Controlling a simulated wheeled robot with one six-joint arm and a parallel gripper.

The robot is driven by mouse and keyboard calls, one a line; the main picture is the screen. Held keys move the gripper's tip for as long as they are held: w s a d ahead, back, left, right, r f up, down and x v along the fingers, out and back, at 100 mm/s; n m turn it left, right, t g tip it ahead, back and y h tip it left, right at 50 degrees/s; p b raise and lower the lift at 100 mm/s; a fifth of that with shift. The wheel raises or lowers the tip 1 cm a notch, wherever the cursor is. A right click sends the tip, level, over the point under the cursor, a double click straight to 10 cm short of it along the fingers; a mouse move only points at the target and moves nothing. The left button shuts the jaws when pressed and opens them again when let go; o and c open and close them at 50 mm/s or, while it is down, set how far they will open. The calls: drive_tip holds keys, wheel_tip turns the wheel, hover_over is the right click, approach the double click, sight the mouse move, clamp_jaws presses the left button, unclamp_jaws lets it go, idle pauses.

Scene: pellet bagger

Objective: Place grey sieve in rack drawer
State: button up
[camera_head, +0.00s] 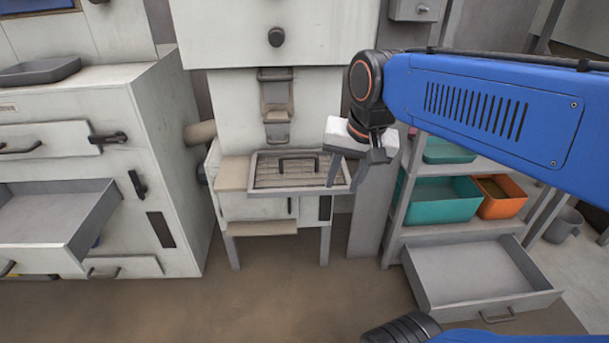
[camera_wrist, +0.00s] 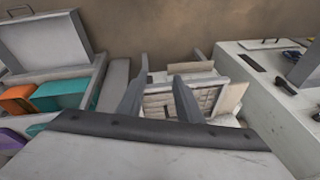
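The grey sieve (camera_head: 268,182), a shallow rectangular frame with a meshed floor, sits level at the front of the pellet machine, with a dark handle above it. In the wrist view the sieve (camera_wrist: 160,101) shows partly between and beyond my fingers. My gripper (camera_head: 352,165) is at the sieve's right end, its fingers overlapping that corner in the head view. In the wrist view my gripper (camera_wrist: 158,92) has its two fingers well apart, with nothing clamped. I cannot tell whether a finger touches the sieve. The rack drawer (camera_head: 470,275) is pulled out and empty; it also shows in the wrist view (camera_wrist: 48,38).
The rack (camera_head: 397,205) holds a teal bin (camera_head: 437,200) and an orange bin (camera_head: 502,207) above the drawer. A white cabinet (camera_head: 165,170) at left has an open drawer (camera_head: 55,215) and a dark tray (camera_head: 40,72) on top. Floor between them is clear.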

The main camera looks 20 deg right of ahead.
drive_tip(key=w+r+m+g, duration=0.1)
drive_tip(key=w+r+m, duration=0.25)
drive_tip(key=w, duration=0.25)
drive_tip(key=w+r+m+g, duration=0.1)
drive_tip(key=w+r+m, duration=0.1)
drive_tip(key=w+m, duration=0.3)
drive_tip(key=m+g+y, duration=0.1)
drive_tip(key=m, duration=0.6)
approach(299, 157)
drive_tip(key=f, duration=0.7)
drive_tip(key=w+a+f, duration=0.1)
drive_tip(key=f, duration=0.2)
drive_tip(key=shift+f, duration=0.25)
clamp_jaws()
